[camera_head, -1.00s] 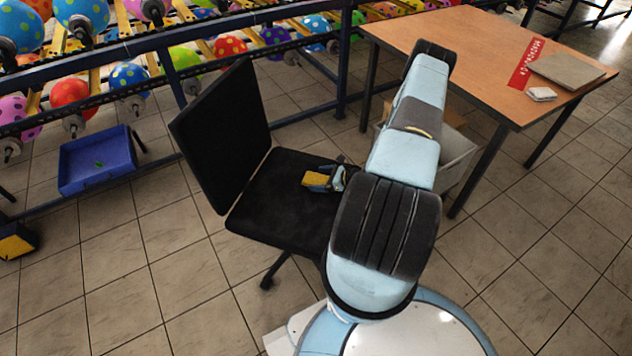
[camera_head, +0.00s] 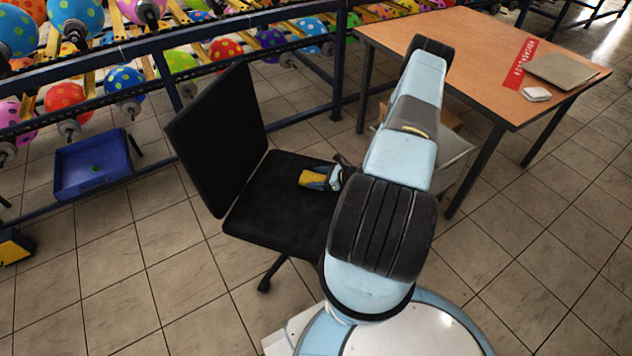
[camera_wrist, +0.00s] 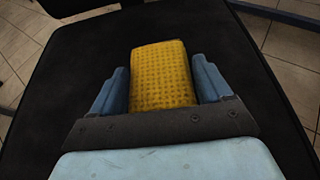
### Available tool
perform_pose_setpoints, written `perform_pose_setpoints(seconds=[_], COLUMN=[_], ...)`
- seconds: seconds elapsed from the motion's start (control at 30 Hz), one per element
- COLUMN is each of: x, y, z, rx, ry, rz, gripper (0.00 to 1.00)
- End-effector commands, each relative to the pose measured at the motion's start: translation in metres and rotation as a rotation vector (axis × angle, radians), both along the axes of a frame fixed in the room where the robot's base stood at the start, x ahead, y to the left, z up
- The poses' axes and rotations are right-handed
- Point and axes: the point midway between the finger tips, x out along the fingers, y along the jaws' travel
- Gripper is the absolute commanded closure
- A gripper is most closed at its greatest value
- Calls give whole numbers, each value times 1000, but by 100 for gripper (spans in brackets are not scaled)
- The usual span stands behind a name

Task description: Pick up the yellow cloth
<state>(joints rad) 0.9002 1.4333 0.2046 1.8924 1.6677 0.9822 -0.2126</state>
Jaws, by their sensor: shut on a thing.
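The yellow cloth (camera_head: 312,179) is at the black chair's seat, and my gripper (camera_head: 322,176) is shut on it. In the wrist view the cloth (camera_wrist: 161,75) is a folded, dimpled yellow block between the two blue fingers of my gripper (camera_wrist: 160,88). A finger stands close along each side of it. The black seat (camera_wrist: 60,110) lies behind it. I cannot tell whether the cloth still touches the seat. My arm hides part of the chair's right side in the head view.
The chair's backrest (camera_head: 217,138) stands at the left of the seat. A wooden table (camera_head: 480,50) is at the right, with a red strip, a grey slab and a white stack.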

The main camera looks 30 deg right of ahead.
Motion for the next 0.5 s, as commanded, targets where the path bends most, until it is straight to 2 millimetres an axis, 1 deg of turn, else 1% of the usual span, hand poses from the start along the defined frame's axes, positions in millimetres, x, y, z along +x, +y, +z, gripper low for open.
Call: perform_pose_setpoints(seconds=[0.03,0.07,0.1,0.37,0.5], x=[0,0,-4,-50,-82], y=[-1,0,-2,-6,-8], z=[9,14,21,75,89], rx=[-2,-1,-2,-1,0], ry=[-1,-1,0,0,2], rz=[0,0,-1,-2,-2], gripper=[51,51,51,51,51])
